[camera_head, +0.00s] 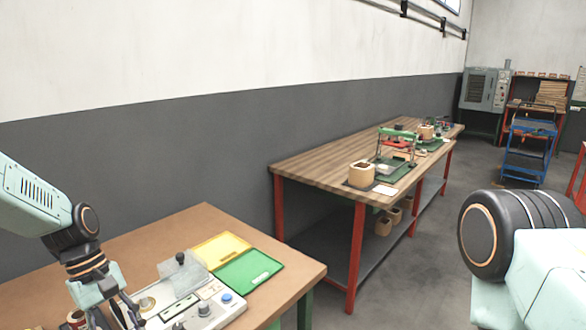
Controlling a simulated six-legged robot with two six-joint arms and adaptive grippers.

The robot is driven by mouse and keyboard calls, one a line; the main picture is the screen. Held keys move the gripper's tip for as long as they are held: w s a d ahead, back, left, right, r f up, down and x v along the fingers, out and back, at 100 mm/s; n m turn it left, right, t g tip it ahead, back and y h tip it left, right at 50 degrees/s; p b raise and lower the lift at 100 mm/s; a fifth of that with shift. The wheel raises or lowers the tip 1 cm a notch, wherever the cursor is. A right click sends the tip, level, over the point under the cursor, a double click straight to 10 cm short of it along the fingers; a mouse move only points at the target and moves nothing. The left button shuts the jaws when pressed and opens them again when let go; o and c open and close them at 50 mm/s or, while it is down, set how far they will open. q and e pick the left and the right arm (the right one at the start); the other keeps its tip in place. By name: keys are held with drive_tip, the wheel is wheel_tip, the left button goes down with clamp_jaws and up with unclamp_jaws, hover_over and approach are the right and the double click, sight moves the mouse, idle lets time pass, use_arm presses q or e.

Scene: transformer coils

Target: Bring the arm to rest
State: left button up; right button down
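My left arm (45,205) comes in from the left and bends down over the near table. Its gripper (112,312) points down at the bottom edge of the picture, left of a grey-white device. Its fingers spread apart at the top, but their tips are cut off, so whether they hold anything is hidden. My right arm (515,240) shows at the lower right as a black joint and a pale green link; its gripper is outside the picture.
The near brown table (150,235) carries the device (190,310), a yellow panel (220,248) and a green panel (250,272). A long wooden workbench (315,160) with red legs stands along the wall. A blue cart (530,148) stands farther back. Grey floor lies open between.

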use_arm(q)
drive_tip(key=s+d+f+m+y+b, duration=0.1)
drive_tip(key=s+d+f, duration=0.1)
drive_tip(key=f, duration=0.4)
drive_tip(key=s+d+f+m+b, duration=0.1)
drive_tip(key=s+f, duration=0.2)
drive_tip(key=f, duration=0.3)
drive_tip(key=s+d+f+m+t+y+b, duration=0.1)
drive_tip(key=s+d+f+m+b, duration=0.1)
drive_tip(key=s+f, duration=0.6)
drive_tip(key=s+d+f+m+t+y+b, duration=0.1)
drive_tip(key=s+d+f+m+b, duration=0.2)
drive_tip(key=s, duration=1.2)
wheel_tip(320, 180, down, 5)
drive_tip(key=m+b, duration=0.2)
drive_tip(key=m, duration=0.1)
drive_tip(key=shift+m+y, duration=0.3)
